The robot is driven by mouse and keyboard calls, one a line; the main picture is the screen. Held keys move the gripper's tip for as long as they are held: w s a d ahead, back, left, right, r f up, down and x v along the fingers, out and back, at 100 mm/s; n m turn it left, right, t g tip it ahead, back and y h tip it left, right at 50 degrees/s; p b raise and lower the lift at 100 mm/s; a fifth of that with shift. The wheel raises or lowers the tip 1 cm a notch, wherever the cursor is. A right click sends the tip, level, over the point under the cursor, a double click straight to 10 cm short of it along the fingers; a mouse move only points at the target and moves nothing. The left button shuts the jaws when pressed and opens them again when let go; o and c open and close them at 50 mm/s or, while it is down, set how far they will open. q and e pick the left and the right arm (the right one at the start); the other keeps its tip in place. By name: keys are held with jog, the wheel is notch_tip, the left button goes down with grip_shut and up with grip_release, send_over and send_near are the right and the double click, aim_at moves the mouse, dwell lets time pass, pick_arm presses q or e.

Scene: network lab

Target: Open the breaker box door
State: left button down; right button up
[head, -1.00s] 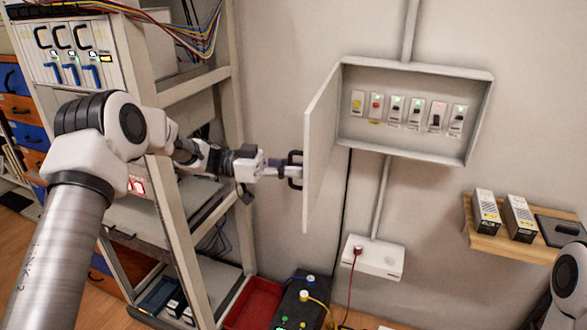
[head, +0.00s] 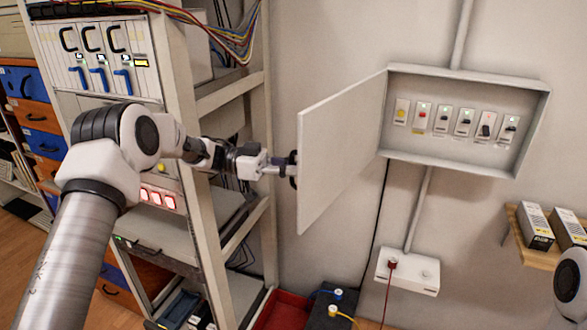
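The breaker box (head: 541,112) is mounted on the wall at the upper right, with a row of several switches showing inside. Its door (head: 342,140) is hinged at the box's left side and stands swung well out from the box, toward the left. The dark door handle (head: 293,171) is at the door's outer left edge, partly hidden behind the door. My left gripper (head: 284,168) is at that handle and appears closed around it; the fingertips are partly hidden. My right gripper is out of view; only part of my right arm shows at the right edge.
A metal rack (head: 181,100) with equipment stands just left of the door, close beside my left arm. A wooden shelf (head: 533,252) with boxed units is at the right. A white socket box (head: 408,272) with a red plug is below the breaker box. A red bin (head: 283,312) is on the floor.

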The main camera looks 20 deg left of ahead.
pick_arm(q)
jog(key=shift+r, duration=0.2)
jog(key=c, duration=1.2)
grip_release()
jog(key=shift+s, duration=0.25)
jog(key=shift+a, duration=0.1)
jog(key=shift+w+a, duration=0.1)
jog(key=shift+a, duration=0.25)
jog(key=a, duration=0.3)
jog(key=s+a, duration=0.1)
jog(key=a, duration=0.7)
jog(key=shift+s, duration=0.2)
